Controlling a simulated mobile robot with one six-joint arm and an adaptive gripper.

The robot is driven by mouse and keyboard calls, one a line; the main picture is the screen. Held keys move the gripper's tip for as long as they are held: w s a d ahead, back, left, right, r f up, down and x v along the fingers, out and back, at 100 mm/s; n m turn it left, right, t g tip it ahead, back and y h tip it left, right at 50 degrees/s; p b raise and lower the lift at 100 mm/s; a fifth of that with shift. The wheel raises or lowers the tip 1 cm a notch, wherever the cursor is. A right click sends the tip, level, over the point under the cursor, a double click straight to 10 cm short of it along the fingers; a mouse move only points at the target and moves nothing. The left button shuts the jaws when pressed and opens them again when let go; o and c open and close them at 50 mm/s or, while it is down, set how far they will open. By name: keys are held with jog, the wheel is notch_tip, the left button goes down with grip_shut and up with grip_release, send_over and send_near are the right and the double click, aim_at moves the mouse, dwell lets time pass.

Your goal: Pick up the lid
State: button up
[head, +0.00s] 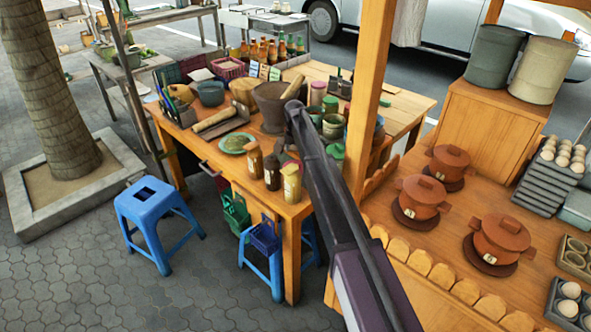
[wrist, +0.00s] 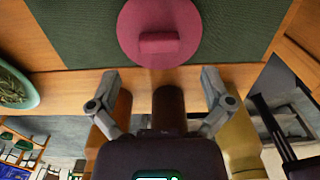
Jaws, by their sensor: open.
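The lid (wrist: 158,32) is a round, dull pink-red disc with a block-shaped handle across it. In the wrist view it lies on a dark green mat (wrist: 75,38) at the top middle, near the wooden edge. My gripper (wrist: 160,76) is open and empty, its two fingers spread apart just short of the lid and not around it. In the head view my arm reaches over the crowded wooden table, and a small pink-red patch beside it may be the lid, mostly hidden there. The gripper's fingers cannot be made out in that view.
Capped bottles (head: 272,172) stand at the table's front edge, beside a green plate (head: 237,143). A large mortar (head: 272,104) with a pestle stands behind. A wooden post (head: 369,90) rises right of my arm. Lidded clay pots (head: 501,238) stand on the right counter.

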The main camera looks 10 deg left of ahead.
jog(key=shift+f+b, duration=2.55)
jog(key=shift+f, duration=0.05)
jog(key=c, duration=1)
